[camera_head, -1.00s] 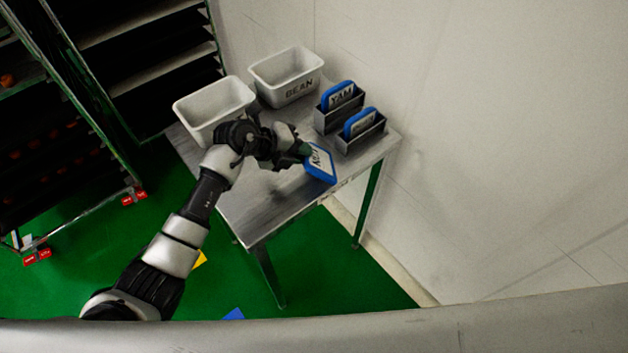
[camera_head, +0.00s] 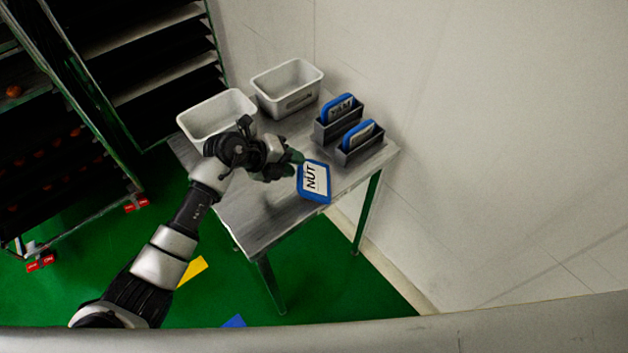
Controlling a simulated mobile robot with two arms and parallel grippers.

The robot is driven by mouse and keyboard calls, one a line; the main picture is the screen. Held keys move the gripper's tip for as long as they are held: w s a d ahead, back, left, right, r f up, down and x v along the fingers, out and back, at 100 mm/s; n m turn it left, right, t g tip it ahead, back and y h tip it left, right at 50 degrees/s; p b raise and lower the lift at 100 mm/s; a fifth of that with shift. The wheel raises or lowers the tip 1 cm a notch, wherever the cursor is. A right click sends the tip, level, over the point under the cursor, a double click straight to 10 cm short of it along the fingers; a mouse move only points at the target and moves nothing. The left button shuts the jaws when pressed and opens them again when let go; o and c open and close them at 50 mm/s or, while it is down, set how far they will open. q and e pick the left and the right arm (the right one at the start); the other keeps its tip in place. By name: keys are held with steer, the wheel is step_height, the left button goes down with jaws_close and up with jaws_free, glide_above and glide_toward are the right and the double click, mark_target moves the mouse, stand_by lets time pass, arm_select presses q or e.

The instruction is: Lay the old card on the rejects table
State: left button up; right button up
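A blue-framed card reading "NUT" (camera_head: 315,182) is at the front right part of a metal table (camera_head: 250,222). My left gripper (camera_head: 296,163) is at the card's upper left edge and appears shut on it. The card looks tilted, and I cannot tell whether it touches the tabletop. Two more blue-framed cards stand upright in dark holders at the back right of the table: one card (camera_head: 338,107) in the farther holder, another (camera_head: 357,135) in the nearer holder (camera_head: 362,152). My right gripper is not in view.
Two white bins, one at the left (camera_head: 215,115) and one at the back (camera_head: 287,88), stand on the table. Dark racks (camera_head: 150,70) stand at the left. A pale wall borders the table's right. The table's front part is bare. Yellow (camera_head: 193,270) and blue patches lie on the green floor.

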arm_select(q)
steer(key=p+v, duration=0.3)
steer(key=v, duration=0.2)
steer(key=shift+s+p, duration=0.1)
steer(key=shift+p, duration=0.25)
step_height(320, 180, up, 8)
steer(key=a+p, duration=0.2)
steer(key=p, duration=0.6)
steer(key=shift+s, duration=0.35)
